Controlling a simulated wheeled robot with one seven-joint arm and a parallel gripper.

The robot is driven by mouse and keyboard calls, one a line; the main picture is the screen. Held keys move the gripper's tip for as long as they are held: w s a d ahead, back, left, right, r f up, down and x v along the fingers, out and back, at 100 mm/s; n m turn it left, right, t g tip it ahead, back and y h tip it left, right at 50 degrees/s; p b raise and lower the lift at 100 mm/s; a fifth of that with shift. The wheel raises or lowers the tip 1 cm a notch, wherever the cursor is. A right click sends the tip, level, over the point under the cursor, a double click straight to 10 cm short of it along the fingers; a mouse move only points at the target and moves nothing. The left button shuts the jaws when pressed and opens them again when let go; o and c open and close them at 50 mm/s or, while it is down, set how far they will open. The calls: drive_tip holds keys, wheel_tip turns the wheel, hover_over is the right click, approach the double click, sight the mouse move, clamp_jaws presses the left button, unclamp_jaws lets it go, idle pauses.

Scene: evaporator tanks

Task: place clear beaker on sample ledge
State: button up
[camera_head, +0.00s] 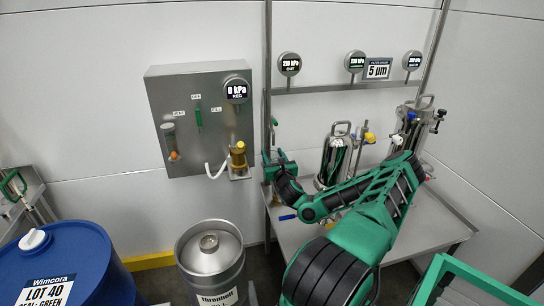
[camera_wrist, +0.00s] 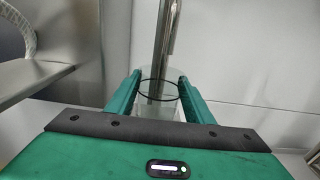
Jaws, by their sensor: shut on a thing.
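My gripper (camera_head: 272,160) is in front of the back wall, just right of the wall panel. In the wrist view its two green fingers (camera_wrist: 159,80) are shut on the clear beaker (camera_wrist: 158,90), one on each side. The beaker is see-through with a dark rim and looks roughly upright. In the head view I cannot make the beaker out. A small metal ledge (camera_head: 240,176) sits under the brass valve, left of my gripper; a metal shelf (camera_wrist: 35,78) shows at the left of the wrist view. No label marks either as the sample ledge.
A steel post (camera_wrist: 164,45) stands behind the beaker. A white hose (camera_head: 216,172) hangs by the brass valve (camera_head: 238,156). A steel table (camera_head: 430,225) with filter housings (camera_head: 336,160) is to the right. A keg (camera_head: 210,262) and blue drum (camera_head: 75,262) stand below left.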

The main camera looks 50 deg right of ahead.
drive_tip(key=shift+f, duration=0.1)
drive_tip(key=o, duration=1)
drive_tip(key=shift+o, duration=0.2)
drive_tip(key=shift+d, duration=0.1)
drive_tip(key=v, duration=1.2)
